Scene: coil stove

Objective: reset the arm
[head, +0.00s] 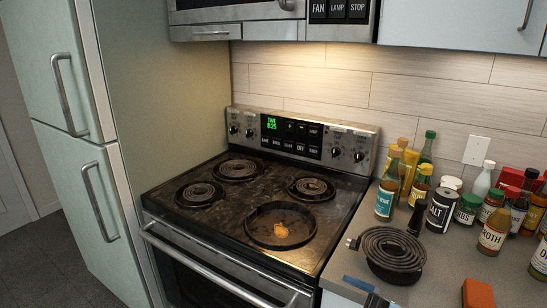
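Neither of my grippers can be made out in the head view. The coil stove (240,220) stands in the middle with a dark, stained top. Coils sit in its back left (238,169), front left (199,194) and back right (311,188) burners. The front right burner (281,226) shows no coil, only a dark ring with an orange-brown patch inside. A loose black coil (392,255) lies on the counter right of the stove.
The counter (425,290) holds several bottles and jars, including a dark salt can (440,210). An orange sponge (478,294) lies at the front. A small blue and black object (372,299) is cut off at the bottom edge. A pale green fridge (75,150) stands left.

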